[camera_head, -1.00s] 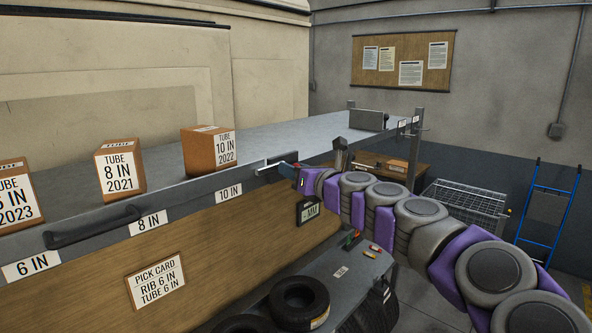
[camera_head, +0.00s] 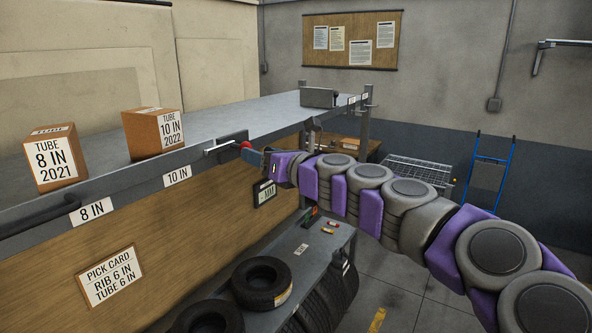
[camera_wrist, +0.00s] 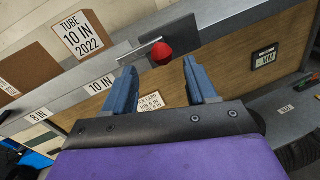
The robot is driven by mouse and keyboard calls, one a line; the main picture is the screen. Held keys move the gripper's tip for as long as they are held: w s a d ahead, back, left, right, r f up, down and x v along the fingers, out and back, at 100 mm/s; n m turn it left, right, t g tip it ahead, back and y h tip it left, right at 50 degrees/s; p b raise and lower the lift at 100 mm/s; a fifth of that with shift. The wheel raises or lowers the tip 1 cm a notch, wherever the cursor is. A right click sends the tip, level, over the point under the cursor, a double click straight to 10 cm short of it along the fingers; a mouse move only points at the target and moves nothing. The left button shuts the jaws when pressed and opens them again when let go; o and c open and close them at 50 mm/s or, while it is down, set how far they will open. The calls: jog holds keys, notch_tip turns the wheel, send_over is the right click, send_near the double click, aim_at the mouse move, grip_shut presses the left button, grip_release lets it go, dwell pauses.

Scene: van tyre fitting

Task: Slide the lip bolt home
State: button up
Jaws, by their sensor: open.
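The lip bolt (camera_head: 222,146) is a pale metal bar with a red knob (camera_head: 246,145) at its right end. It sits at the shelf's front lip, right of the 10 IN label, beside a dark block. In the wrist view the bar (camera_wrist: 138,52) and red knob (camera_wrist: 163,53) show just beyond the fingertips. My gripper (camera_head: 258,157) is open and empty, close to the knob. In the wrist view its two blue fingers (camera_wrist: 159,68) stand wide apart, with the knob ahead of the gap, nearer the right finger. I cannot tell whether anything touches.
The grey shelf (camera_head: 235,118) carries a TUBE 10 IN box (camera_head: 153,133) and a TUBE 8 IN box (camera_head: 52,158). A dark handle (camera_head: 40,213) juts from the lip at left. Tyres (camera_head: 262,283) lie on a lower rack. A wire cage (camera_head: 418,171) stands behind my arm.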

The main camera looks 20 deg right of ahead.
jog(key=b+v, duration=0.1)
jog(key=v, duration=0.9)
jog(key=shift+s+d, duration=0.15)
jog(key=shift+s, duration=0.1)
jog(key=shift+f, duration=0.1)
jog(key=s+a+f+n+g+b, duration=0.6)
jog(key=a+f+n, duration=0.35)
jog(key=f, duration=0.45)
jog(key=s+a+f+n+g+b, duration=0.5)
jog(key=s+a+f+n, duration=0.4)
jog(key=f, duration=0.5)
jog(key=s+d+f+n+g+h+b, duration=0.3)
jog(key=s+f+n+b, duration=0.4)
jog(key=f, duration=0.8)
jog(key=s+d+f+n+g+h+b, duration=0.3)
jog(key=s+d+f+n+h+b, duration=0.2)
jog(key=s+f, duration=0.7)
jog(key=s+d+n, duration=0.2)
jog(key=d, duration=0.2)
jog(key=shift+g, duration=0.4)
jog(key=shift+n, duration=0.25)
